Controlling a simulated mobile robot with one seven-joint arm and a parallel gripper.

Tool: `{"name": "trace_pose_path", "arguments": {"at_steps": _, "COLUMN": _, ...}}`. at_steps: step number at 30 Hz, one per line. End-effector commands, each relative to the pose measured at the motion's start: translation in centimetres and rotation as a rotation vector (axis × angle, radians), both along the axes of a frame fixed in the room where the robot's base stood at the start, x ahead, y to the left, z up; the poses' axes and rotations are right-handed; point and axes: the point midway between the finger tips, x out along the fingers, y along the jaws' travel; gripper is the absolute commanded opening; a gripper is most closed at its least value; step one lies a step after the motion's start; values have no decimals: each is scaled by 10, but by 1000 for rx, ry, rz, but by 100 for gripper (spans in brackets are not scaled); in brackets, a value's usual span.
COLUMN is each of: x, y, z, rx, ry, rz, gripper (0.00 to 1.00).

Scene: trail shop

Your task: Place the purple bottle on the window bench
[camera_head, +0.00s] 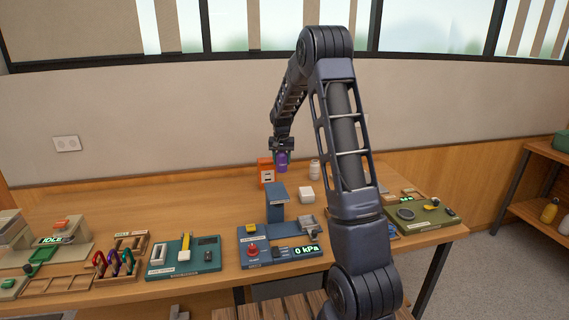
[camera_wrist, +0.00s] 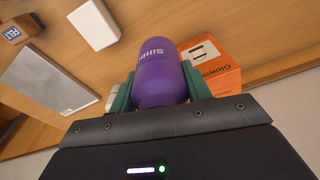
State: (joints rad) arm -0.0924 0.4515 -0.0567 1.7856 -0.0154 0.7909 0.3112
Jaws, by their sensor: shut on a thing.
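The purple bottle (camera_head: 281,162) is held in my gripper (camera_head: 282,153) above the back part of the wooden bench (camera_head: 220,203), below the window wall. In the wrist view the purple bottle (camera_wrist: 161,75) sits between the two green fingers of my gripper (camera_wrist: 158,92), which are shut on it. White lettering shows on its side. Whether its base touches the bench top is hard to tell.
An orange box (camera_head: 265,172) stands just left of the bottle, close to it. A blue press (camera_head: 277,204) stands in front. The bench's left back part is clear.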

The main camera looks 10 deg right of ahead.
Motion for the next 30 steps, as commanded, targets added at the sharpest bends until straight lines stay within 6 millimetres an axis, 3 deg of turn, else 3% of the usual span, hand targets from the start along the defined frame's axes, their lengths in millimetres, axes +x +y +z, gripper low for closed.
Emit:
{"name": "trace_pose_path", "arguments": {"at_steps": 8, "x": 6, "y": 79, "z": 0, "rx": -1, "ry": -2, "rz": 118, "gripper": 16}}
{"name": "trace_pose_path", "arguments": {"at_steps": 14, "x": 3, "y": 158, "z": 1, "rx": -1, "ry": -2, "rz": 234, "gripper": 16}}
{"name": "trace_pose_path", "arguments": {"at_steps": 23, "x": -18, "y": 277, "z": 2, "rx": -3, "ry": -3, "rz": 406, "gripper": 16}}
{"name": "trace_pose_path", "arguments": {"at_steps": 30, "x": -48, "y": 368, "z": 1, "rx": -3, "ry": -2, "rz": 542, "gripper": 16}}
